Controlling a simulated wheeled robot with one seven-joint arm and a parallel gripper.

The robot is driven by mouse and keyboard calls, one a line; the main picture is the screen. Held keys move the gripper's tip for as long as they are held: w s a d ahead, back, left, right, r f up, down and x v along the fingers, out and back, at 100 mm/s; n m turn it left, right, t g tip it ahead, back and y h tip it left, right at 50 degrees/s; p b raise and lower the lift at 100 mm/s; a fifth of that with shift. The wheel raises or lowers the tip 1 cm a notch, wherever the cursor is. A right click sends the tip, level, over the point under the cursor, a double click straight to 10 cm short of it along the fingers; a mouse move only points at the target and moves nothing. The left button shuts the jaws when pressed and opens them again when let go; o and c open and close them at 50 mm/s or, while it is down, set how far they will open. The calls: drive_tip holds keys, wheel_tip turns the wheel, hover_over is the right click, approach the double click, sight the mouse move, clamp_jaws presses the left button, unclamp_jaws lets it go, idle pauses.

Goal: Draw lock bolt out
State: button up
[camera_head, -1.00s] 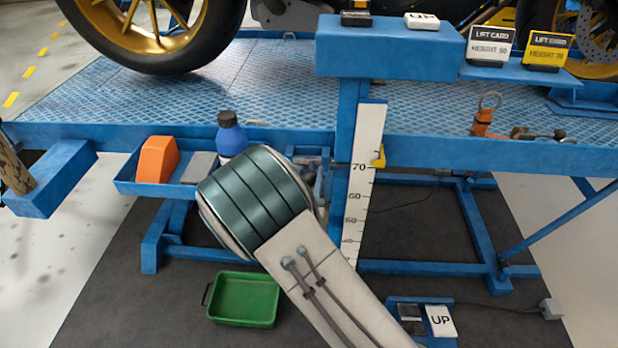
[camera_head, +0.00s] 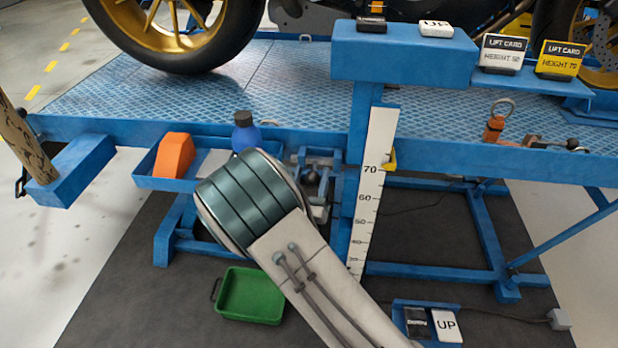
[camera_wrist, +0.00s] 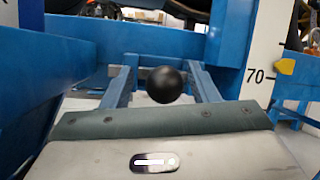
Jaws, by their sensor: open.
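A black ball knob (camera_wrist: 164,84), which looks like the end of the lock bolt, shows in the wrist view between two blue rails. My gripper (camera_wrist: 160,122) shows in the wrist view as a metal plate with a grey-green padded edge, just below the knob in the picture. It is open with nothing held. I cannot tell the exact gap to the knob. The bolt's shaft is hidden, and my wrist covers the gripper in the head view.
A blue tray (camera_head: 146,182) with an orange block (camera_head: 173,155) and a blue bottle (camera_head: 246,136) lies to the left. The height-scale post (camera_head: 372,190) stands close on the right. A green bin (camera_head: 252,295) is on the floor. The lift platform (camera_head: 300,90) is above.

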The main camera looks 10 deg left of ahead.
drive_tip(key=p+v, duration=0.1)
drive_tip(key=v, duration=1.3)
drive_tip(key=shift+a+r, duration=0.1)
drive_tip(key=shift+r, duration=0.05)
drive_tip(key=w+d+r+m+g+h+p, duration=0.3)
drive_tip(key=d+r+m+g+h+p, duration=0.3)
drive_tip(key=d+r+m+h, duration=0.65)
drive_tip(key=s+d+r+m+g+p, duration=0.3)
drive_tip(key=d+m+g, duration=0.3)
drive_tip(key=d+g, duration=0.2)
drive_tip(key=s+d+r+m+g+p, duration=0.25)
drive_tip(key=s+d+m+g, duration=0.2)
drive_tip(key=d+g, duration=0.3)
drive_tip(key=s+d+r+m+g+y+p, duration=0.2)
drive_tip(key=s+r+m+g+y+p, duration=0.1)
drive_tip(key=s+r+m+y+p, duration=0.4)
wheel_tip(320, 180, up, 10)
drive_tip(key=w+a+m+t+y+p, duration=0.1)
drive_tip(key=a+m+t+y+p, duration=0.1)
drive_tip(key=m+t+y, duration=0.3)
drive_tip(key=m+y+p, duration=0.1)
drive_tip(key=m, duration=0.2)
drive_tip(key=shift+w+a+r, duration=0.25)
drive_tip(key=shift+w, duration=0.1)
